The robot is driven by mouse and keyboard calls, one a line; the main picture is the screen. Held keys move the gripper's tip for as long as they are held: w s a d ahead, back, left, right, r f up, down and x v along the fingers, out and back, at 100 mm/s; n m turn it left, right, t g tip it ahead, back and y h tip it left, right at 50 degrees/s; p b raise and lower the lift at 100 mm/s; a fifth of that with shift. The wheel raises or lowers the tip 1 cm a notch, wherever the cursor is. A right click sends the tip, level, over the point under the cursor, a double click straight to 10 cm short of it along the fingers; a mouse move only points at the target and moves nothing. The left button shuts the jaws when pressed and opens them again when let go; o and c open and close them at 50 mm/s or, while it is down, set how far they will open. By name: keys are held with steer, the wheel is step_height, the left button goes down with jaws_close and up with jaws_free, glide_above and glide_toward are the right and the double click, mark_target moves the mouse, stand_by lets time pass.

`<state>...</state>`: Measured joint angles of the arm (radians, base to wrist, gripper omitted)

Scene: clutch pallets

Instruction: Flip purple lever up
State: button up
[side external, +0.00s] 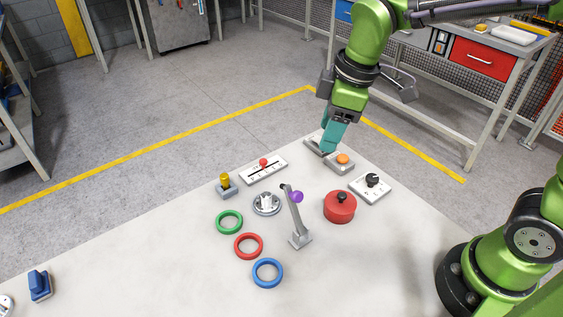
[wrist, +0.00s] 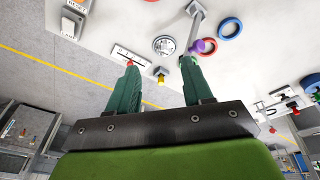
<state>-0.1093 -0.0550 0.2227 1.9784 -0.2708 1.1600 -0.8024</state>
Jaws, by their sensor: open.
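The purple lever (side external: 297,197) has a purple ball at the upper end of a long grey arm, which rises from a grey base (side external: 300,240) near the middle of the table. The arm leans slightly left in the side view. In the wrist view the purple ball (wrist: 209,46) shows at the upper right, just beyond the right fingertip. My gripper (side external: 328,151) is over the far edge of the table, behind and to the right of the lever, apart from it. Its teal fingers stand wide apart with nothing between them in the wrist view (wrist: 160,65).
A slider panel (side external: 263,169), yellow-knobbed switch (side external: 225,185) and round metal fixture (side external: 266,203) lie left of the lever. An orange button (side external: 342,159), red round knob (side external: 339,206) and dial box (side external: 370,188) lie right. Green, red and blue rings (side external: 267,273) lie in front.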

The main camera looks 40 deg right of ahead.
steer(key=s+d+r+m+t, duration=0.2)
steer(key=s+d+m+t, duration=0.2)
steer(key=s+d+m, duration=0.5)
steer(key=shift+s+r+m+t+y, duration=0.2)
steer(key=shift+s+m+t+y, duration=0.25)
steer(key=shift+m, duration=1.65)
